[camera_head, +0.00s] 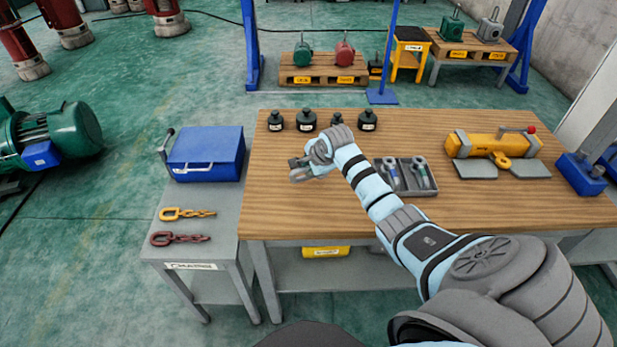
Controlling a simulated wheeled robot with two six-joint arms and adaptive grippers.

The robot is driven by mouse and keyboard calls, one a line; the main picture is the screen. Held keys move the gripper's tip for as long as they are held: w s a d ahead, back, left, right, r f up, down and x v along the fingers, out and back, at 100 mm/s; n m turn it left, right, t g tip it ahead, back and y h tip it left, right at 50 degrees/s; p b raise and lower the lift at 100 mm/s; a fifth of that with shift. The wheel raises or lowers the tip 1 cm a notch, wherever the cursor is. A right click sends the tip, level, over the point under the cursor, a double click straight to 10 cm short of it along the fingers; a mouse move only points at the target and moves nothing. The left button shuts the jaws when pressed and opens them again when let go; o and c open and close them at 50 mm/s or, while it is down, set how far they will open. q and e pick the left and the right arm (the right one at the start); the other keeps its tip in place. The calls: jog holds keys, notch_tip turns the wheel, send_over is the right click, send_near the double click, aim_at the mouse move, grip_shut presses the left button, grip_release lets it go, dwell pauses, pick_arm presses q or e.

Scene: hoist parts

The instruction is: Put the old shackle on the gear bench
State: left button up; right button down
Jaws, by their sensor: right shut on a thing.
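My right gripper (299,173) is above the left part of a wooden-topped bench (300,215). It is shut on a small dark grey thing, mostly hidden by the fingers; I cannot tell its shape well enough to call it the old shackle. A grey tray (405,192) on the bench, right of my wrist, holds two metal pieces with rings at their upper ends. No label that I can read names the gear bench. My left gripper is not in view.
Several black weights (307,120) stand along the bench's back edge. A yellow hoist (490,146) lies at right. The bench's front left is clear.

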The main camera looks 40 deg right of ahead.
aim_at(308, 177)
notch_tip(308, 177, down, 4)
jog(key=shift+b, duration=0.4)
jog(key=c, duration=1.6)
grip_release()
jog(key=shift+c, duration=0.2)
jog(key=shift+r, duration=0.1)
jog(key=shift+s+r, duration=0.2)
jog(key=shift+r, duration=0.05)
jog(key=p+v, duration=0.3)
jog(key=v, duration=0.8)
jog(key=shift+r+p, duration=0.15)
jog(key=shift+p, duration=0.15)
jog(key=shift+a, duration=0.1)
jog(key=shift+s, duration=0.1)
